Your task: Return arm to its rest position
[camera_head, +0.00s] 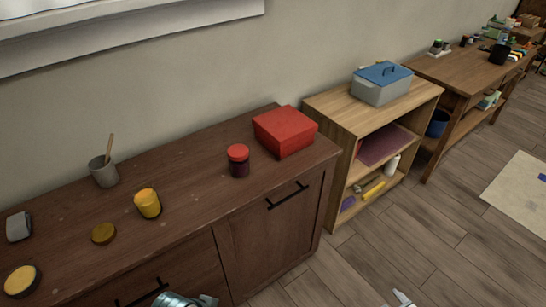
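My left gripper (207,300) shows only partly at the bottom edge, in front of the dark wooden cabinet (225,205). My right gripper (402,298) shows as a small pale tip at the bottom edge, over the wooden floor. Most of both arms is out of view. I see nothing held in either visible part, and I cannot tell whether the fingers are open or shut.
The cabinet top holds a red box (285,130), a red-lidded jar (238,160), a yellow jar (148,203), a grey cup (104,171) and round lids. A shelf (345,116) carries a blue-lidded bin (382,83). Open floor (400,245) lies right of the cabinet.

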